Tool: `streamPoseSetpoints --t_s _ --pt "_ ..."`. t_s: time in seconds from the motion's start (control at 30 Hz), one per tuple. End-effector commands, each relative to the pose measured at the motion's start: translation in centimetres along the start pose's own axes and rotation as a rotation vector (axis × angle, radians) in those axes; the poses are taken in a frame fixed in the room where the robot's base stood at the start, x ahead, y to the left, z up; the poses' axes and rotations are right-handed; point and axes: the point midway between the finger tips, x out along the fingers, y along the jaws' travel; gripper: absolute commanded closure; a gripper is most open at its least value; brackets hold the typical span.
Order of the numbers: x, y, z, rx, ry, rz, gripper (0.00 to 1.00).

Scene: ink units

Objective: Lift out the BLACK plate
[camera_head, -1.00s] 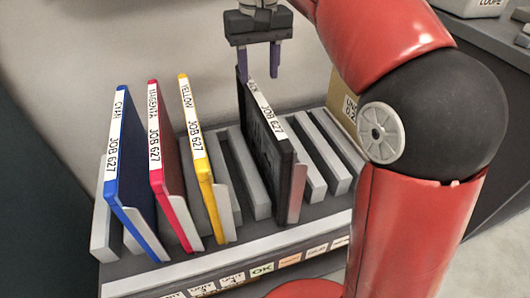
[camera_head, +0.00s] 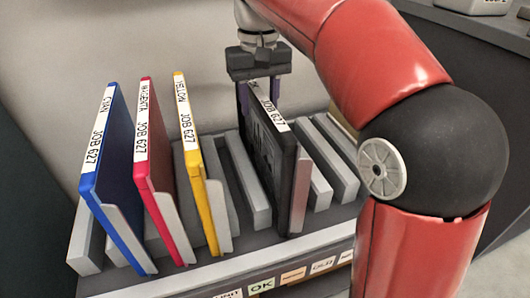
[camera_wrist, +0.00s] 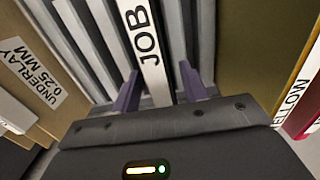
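The black plate (camera_head: 273,150) stands upright in a slot of the grey rack (camera_head: 225,266). Its top edge carries a white label reading JOB 627. My gripper (camera_head: 258,95) is over the far end of that top edge, with one purple finger on each side of the plate. In the wrist view my gripper (camera_wrist: 160,92) is open, and the labelled edge of the black plate (camera_wrist: 150,60) runs between the two fingers. Gaps show between the fingers and the label, so I see no grip on it. The far end of the plate is partly hidden by the gripper.
Cyan (camera_head: 115,170), magenta (camera_head: 153,170) and yellow (camera_head: 197,160) plates stand in slots to the left. Empty slots lie on both sides of the black plate. A box labelled UNDERLAY (camera_wrist: 30,75) shows at left in the wrist view.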

Motion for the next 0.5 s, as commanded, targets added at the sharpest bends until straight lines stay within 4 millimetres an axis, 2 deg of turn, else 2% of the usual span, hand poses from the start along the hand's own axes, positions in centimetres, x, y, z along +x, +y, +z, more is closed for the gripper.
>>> streamPoseSetpoints --t_s 0.03,0.33,0.5 --pt "-0.02 0.0 0.0 0.0 0.0 0.0 0.62" --pt "-0.02 0.0 0.0 0.0 0.0 0.0 1.0" --pt "-0.2 -0.01 0.0 0.0 0.001 0.0 1.0"
